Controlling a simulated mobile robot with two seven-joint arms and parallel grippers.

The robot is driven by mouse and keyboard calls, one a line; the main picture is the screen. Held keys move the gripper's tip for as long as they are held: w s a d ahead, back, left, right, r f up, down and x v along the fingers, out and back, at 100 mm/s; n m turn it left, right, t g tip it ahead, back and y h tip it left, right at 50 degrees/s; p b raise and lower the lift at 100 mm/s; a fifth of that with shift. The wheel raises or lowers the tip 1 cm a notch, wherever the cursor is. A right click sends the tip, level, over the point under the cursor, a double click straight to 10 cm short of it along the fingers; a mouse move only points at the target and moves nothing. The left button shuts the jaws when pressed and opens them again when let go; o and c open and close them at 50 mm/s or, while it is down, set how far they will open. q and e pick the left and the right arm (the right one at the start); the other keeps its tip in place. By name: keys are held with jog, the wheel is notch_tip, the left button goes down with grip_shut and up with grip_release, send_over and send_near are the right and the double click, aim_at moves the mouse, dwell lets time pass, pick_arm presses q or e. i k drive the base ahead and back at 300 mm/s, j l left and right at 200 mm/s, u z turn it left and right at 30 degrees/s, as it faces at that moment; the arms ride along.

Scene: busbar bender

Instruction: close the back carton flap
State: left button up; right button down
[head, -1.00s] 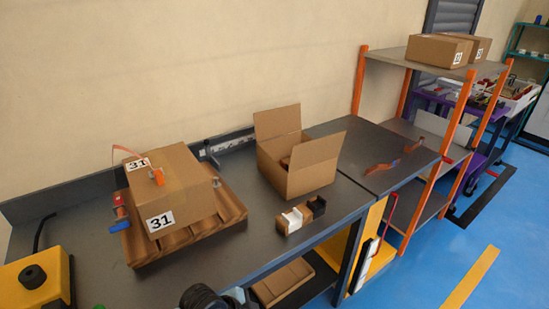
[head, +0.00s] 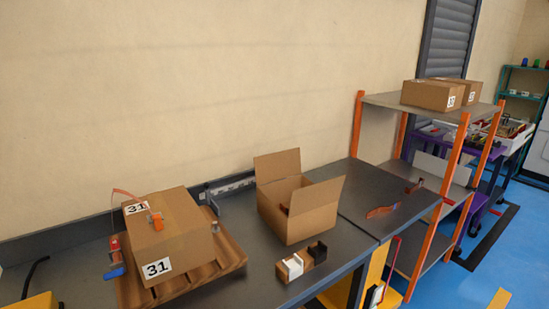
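An open cardboard carton (head: 298,219) stands on the grey workbench, right of the middle of the head view. Its back flap (head: 277,166) stands up, tilted slightly back toward the wall. Another flap (head: 319,195) on its right front side also stands up, leaning outward. Something brown shows inside the carton, but the walls hide most of it. Neither of my grippers is in view.
A closed carton marked 31 (head: 170,238) sits on a wooden pallet (head: 229,253) at the left. A small block with white and black parts (head: 301,262) lies in front of the open carton. An orange-posted shelf (head: 383,101) stands at the right. Bench (head: 348,226) surface right of the carton is mostly clear.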

aim_at(278, 166)
jog(key=i+l+u, duration=0.1)
jog(key=l+u, duration=0.8)
jog(key=k+l+u, duration=0.1)
jog(key=l+u, duration=0.35)
jog(key=l, duration=0.2)
